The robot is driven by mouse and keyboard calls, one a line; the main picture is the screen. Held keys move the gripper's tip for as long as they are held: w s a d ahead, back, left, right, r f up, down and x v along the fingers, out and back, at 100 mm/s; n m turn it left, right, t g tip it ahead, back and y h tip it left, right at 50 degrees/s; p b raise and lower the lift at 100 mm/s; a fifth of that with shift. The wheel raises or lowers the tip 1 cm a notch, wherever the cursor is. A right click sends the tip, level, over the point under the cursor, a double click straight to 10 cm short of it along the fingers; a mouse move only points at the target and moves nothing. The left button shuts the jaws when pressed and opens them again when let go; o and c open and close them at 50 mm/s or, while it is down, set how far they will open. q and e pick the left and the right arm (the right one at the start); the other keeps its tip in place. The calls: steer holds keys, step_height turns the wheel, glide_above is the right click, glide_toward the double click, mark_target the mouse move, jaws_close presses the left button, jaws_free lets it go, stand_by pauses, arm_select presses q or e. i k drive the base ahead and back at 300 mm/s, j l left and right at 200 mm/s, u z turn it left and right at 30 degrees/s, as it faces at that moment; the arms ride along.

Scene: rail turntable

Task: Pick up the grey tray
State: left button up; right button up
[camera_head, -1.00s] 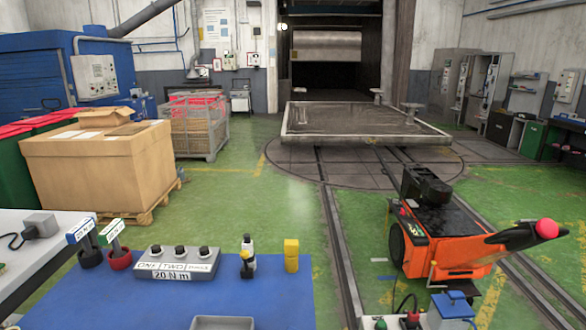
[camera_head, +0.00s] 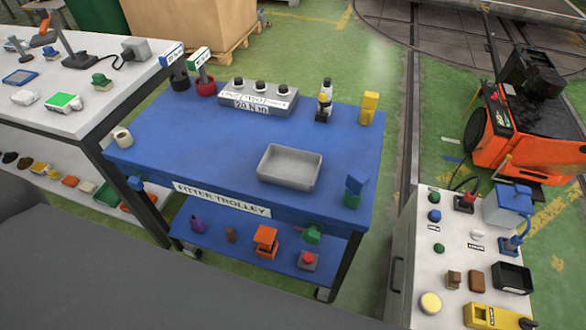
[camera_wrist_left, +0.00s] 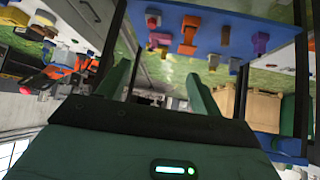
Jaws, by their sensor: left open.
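The grey tray (camera_head: 290,167) is a shallow, empty rectangular tray. It lies on the blue top of the fitter trolley (camera_head: 225,150), near the front edge and right of the middle. My left gripper (camera_wrist_left: 161,85) shows only in the left wrist view, with two green fingers apart and nothing between them. That view is turned over and shows the trolley's lower shelf (camera_wrist_left: 200,38), but I cannot make out the tray in it. My right gripper is in neither view.
Behind the tray stand a grey block with three knobs (camera_head: 258,97), a small bottle (camera_head: 325,105) and a yellow block (camera_head: 369,107). A blue and green item (camera_head: 355,187) is at its right. A white bench (camera_head: 75,85) adjoins at left.

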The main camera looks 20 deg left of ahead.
mark_target(287, 167)
steer(key=j+z, duration=0.15)
steer(key=z, duration=0.25)
steer(key=j+z, duration=0.15)
steer(key=z, duration=0.25)
steer(key=k+j+z, duration=0.1)
steer(key=z, duration=0.25)
steer(key=k+j+z, duration=0.45)
steer(key=k+j, duration=0.55)
steer(key=j, duration=0.15)
steer(key=z, duration=0.05)
